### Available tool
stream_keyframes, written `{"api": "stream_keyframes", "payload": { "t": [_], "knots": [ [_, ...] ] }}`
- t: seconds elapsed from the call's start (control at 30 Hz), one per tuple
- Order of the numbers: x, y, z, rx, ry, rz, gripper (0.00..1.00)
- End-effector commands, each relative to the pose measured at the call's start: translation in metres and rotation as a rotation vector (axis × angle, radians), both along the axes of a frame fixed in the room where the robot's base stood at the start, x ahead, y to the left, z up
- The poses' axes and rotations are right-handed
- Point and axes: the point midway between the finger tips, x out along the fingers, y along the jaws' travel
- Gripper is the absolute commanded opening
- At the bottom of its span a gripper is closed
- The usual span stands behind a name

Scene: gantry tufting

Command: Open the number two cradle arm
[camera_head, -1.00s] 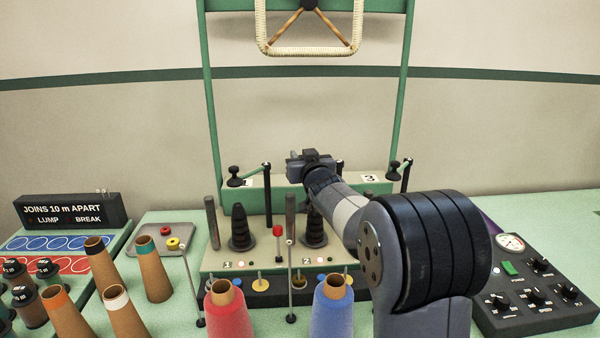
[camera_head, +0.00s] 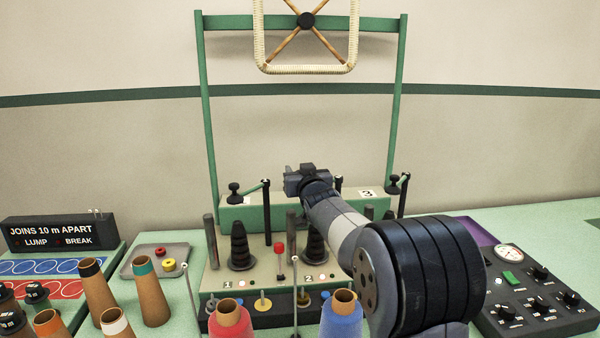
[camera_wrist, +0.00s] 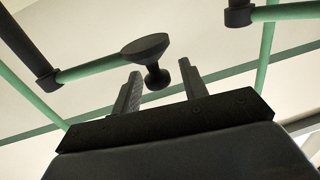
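The number two cradle arm is mostly hidden behind my gripper (camera_head: 306,182) in the head view; the dark top of its post (camera_head: 338,183) shows just right of it. In the wrist view, a green cradle arm (camera_wrist: 92,69) runs from a dark post at the left to a black knob (camera_wrist: 146,48) with a wide cap and narrow waist. I take this to be the number two arm, though no number shows there. My gripper (camera_wrist: 161,78) is open, its two fingers apart with the knob's lower end between or just beyond their tips. Contact cannot be told.
Another cradle arm with a black knob (camera_head: 235,190) stands left; a third (camera_head: 397,184) stands right, near a "3" label (camera_head: 367,193). Dark cones (camera_head: 241,246) stand below. Red (camera_head: 230,321) and blue (camera_head: 342,320) yarn cones are in front. A green frame (camera_head: 208,120) rises behind.

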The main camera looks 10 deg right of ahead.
Motion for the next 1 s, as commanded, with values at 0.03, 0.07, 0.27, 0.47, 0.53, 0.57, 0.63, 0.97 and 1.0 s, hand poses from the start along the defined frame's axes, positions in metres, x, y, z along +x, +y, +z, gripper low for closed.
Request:
{"api": "stream_keyframes", "payload": {
  "t": [0.03, 0.07, 0.27, 0.47, 0.53, 0.57, 0.63, 0.97, 1.0],
  "knots": [
    [0.0, 0.0, 0.0, 0.0, 0.0, 0.0, 0.43],
    [0.0, 0.0, 0.0, 0.0, 0.0, 0.0, 0.43],
    [-0.001, 0.0, 0.0, 0.0, 0.0, 0.0, 0.43],
    [-0.017, -0.001, 0.0, 0.0, -0.001, -0.001, 0.43],
    [-0.028, -0.002, -0.001, 0.0, -0.002, -0.001, 0.43],
    [-0.033, -0.002, -0.001, 0.0, -0.001, -0.001, 0.43],
    [-0.046, -0.003, -0.001, 0.0, -0.001, -0.001, 0.43],
    [-0.095, -0.005, 0.0, 0.001, -0.002, -0.001, 0.43],
    [-0.099, -0.005, 0.0, 0.001, -0.001, -0.001, 0.43]
  ]
}}
